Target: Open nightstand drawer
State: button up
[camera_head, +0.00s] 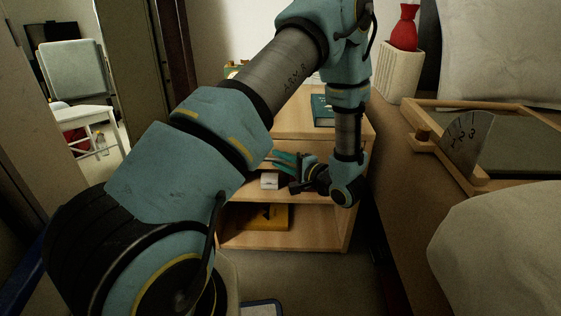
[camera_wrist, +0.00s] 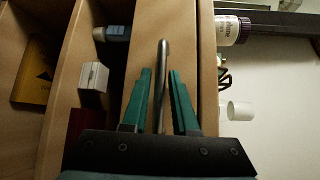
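The wooden nightstand (camera_head: 345,235) stands beyond my arm in the head view. In the wrist view, turned sideways, its drawer front (camera_wrist: 186,45) is a plain wood panel with a slim metal bar handle (camera_wrist: 163,60). The drawer looks shut, its front close to the top's edge. My gripper (camera_wrist: 160,72) is open, with one teal finger on each side of the handle and a visible gap on both sides. In the head view my gripper (camera_head: 283,160) is at the nightstand's front, and my arm hides much of the drawer.
Open shelves below hold a white box (camera_head: 269,181) and a yellow book (camera_head: 265,216). A dark book (camera_head: 322,110) lies on top; the wrist view shows a bottle (camera_wrist: 232,30) and a white cup (camera_wrist: 240,111) there. A bed or ledge with a wooden tray (camera_head: 425,147) borders the right.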

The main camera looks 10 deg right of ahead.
grip_shut()
dwell(1.4)
